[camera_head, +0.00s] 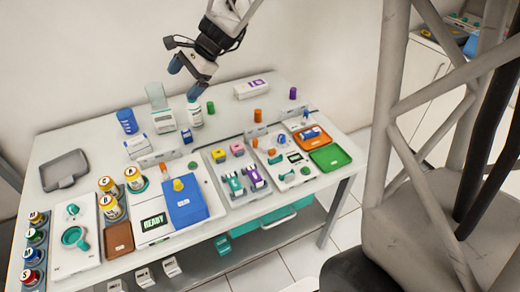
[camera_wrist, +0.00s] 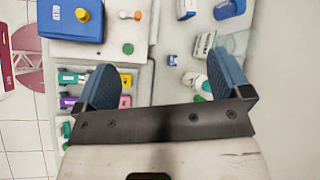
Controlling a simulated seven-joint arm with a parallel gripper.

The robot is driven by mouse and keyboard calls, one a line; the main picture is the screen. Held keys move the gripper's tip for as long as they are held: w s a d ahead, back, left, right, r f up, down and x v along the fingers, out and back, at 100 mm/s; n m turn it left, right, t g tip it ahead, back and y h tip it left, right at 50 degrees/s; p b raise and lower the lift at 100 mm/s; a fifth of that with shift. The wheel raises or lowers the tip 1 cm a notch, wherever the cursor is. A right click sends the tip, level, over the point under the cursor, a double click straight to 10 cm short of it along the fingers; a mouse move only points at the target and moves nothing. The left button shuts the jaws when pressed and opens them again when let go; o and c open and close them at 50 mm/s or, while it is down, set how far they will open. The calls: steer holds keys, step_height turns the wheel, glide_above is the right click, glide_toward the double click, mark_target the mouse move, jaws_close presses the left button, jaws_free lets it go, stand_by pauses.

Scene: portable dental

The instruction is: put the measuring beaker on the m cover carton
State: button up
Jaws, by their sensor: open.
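The blue measuring beaker (camera_head: 127,121) stands upright at the back left of the table; it also shows at the top right of the wrist view (camera_wrist: 229,9). A white carton with a purple mark (camera_head: 262,88) lies flat at the back of the table, right of my gripper. Its lettering is too small to read, so I cannot tell whether it is the m cover carton. My gripper (camera_head: 187,80) is open and empty, above the table's back part, to the right of the beaker. Its blue fingers (camera_wrist: 163,72) stand wide apart in the wrist view.
A white bottle (camera_head: 195,113) stands close under my gripper. A white box with a clear panel (camera_head: 164,121) and another small white box (camera_head: 138,145) stand near the beaker. A blue case (camera_head: 185,203) and divided trays (camera_head: 215,181) fill the front.

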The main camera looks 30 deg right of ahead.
steer(key=s+d+n+h, duration=0.3)
steer(key=s+n, duration=0.3)
steer(key=s, duration=1)
steer(key=s+d+n+h, duration=0.3)
steer(key=s+n+h, duration=0.2)
steer(key=s, duration=1.2)
steer(key=shift+s+d+n+t, duration=0.2)
steer(key=shift+n+t, duration=0.2)
steer(key=shift+n, duration=0.8)
